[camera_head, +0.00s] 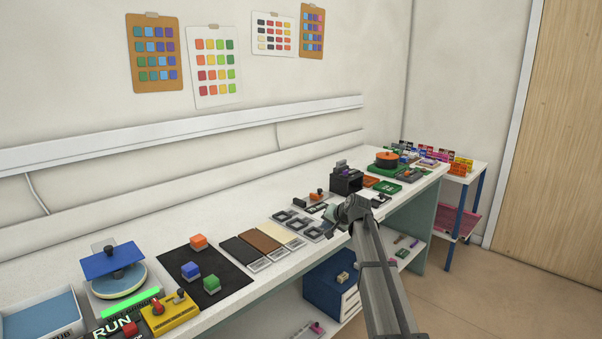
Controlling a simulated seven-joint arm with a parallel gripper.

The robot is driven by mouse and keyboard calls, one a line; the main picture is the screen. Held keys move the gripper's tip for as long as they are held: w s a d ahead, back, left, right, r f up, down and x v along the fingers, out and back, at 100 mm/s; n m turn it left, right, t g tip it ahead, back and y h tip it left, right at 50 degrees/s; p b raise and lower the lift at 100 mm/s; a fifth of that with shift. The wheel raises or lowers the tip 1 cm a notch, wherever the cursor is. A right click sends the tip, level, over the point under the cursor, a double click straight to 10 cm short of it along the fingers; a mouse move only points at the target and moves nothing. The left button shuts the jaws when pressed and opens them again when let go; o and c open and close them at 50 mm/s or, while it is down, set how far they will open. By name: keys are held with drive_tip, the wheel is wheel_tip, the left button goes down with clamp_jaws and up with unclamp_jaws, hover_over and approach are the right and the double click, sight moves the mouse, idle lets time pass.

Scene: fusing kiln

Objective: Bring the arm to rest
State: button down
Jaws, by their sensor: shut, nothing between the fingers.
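My arm reaches up from the lower right over the front edge of the white bench (165,237). My gripper (338,222) is at its far end, small in the picture, close to the row of grey square frames. It is shut and holds nothing. Whether it touches the bench or a frame cannot be told from this view.
Grey square frames (284,217) lie left of my gripper. A black box-shaped device (346,181) stands just behind it. A black mat (206,289) carries blue, green and orange blocks. A yellow control box (170,311) is front left. The bench's back strip is clear.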

drive_tip(key=s+d+f+m, duration=0.1)
drive_tip(key=s+d+f, duration=0.25)
drive_tip(key=f, duration=0.45)
drive_tip(key=s+d+f+m, duration=0.1)
drive_tip(key=s+d+f, duration=0.25)
drive_tip(key=f, duration=0.35)
drive_tip(key=s+a+f+n+g, duration=0.1)
drive_tip(key=s+f+g, duration=0.2)
drive_tip(key=s+f, duration=0.9)
drive_tip(key=s+a+f+n+g, duration=0.1)
drive_tip(key=s+f+g, duration=0.2)
drive_tip(key=s+f, duration=0.9)
drive_tip(key=s+f+n+g+h, duration=0.1)
drive_tip(key=s+f+g, duration=0.1)
drive_tip(key=s+f, duration=0.6)
drive_tip(key=s+f+n+g+h, duration=0.1)
drive_tip(key=s+f+g, duration=0.3)
drive_tip(key=s, duration=0.6)
drive_tip(key=s+d+f+n+g+h, duration=0.1)
drive_tip(key=s+f, duration=0.1)
drive_tip(key=s, duration=0.9)
drive_tip(key=s+d+f+g+h, duration=0.1)
drive_tip(key=s+f+g, duration=0.1)
drive_tip(key=s, duration=0.9)
drive_tip(key=shift+s+d+n+h, duration=0.15)
drive_tip(key=shift+d+n+h, duration=0.25)
drive_tip(key=shift+f, duration=0.1)
